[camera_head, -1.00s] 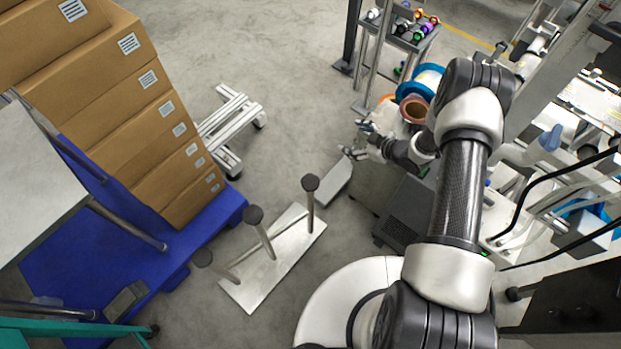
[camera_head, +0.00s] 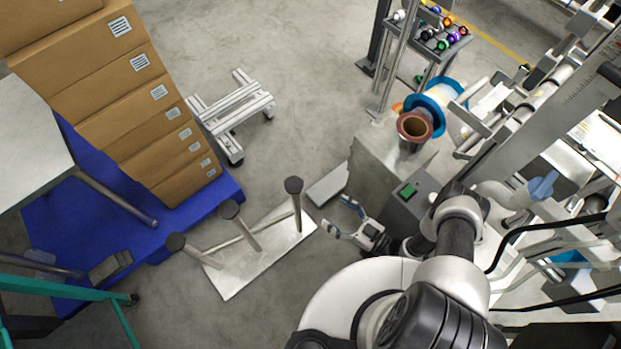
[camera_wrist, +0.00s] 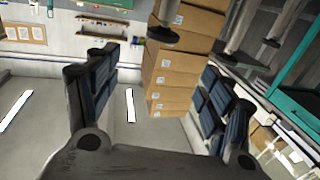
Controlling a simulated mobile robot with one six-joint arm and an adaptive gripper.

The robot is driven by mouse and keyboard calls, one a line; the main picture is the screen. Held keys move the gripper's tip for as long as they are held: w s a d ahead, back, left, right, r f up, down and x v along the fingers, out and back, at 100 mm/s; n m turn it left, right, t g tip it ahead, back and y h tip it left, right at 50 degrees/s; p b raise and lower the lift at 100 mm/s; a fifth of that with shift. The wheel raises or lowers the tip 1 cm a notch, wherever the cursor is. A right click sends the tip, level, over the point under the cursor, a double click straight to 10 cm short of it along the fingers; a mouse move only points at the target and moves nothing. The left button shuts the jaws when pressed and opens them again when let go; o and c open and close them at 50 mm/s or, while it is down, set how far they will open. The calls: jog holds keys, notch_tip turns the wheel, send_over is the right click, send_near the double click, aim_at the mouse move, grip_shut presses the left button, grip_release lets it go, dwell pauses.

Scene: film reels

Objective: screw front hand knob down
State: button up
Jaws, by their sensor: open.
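A blue hand knob (camera_head: 541,187) sits on the metal machine frame at the right in the head view. I cannot tell whether it is the front one. My gripper (camera_head: 340,214) is open and empty, low beside the grey machine cabinet, well to the left of the knob. Its jaws point left toward the plate with posts. In the wrist view my gripper (camera_wrist: 160,78) shows two spread fingers with nothing between them in grip. No blue knob shows in the wrist view.
Cardboard boxes (camera_head: 150,110) stand on a blue pallet (camera_head: 100,225). A copper-coloured roll (camera_head: 414,127) and blue reel (camera_head: 438,98) are on the machine.

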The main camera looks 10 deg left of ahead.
aim_at(294, 184)
jog(key=x, duration=1.7)
jog(key=shift+a, duration=0.35)
jog(key=shift+c, duration=0.6)
jog(key=c, duration=1)
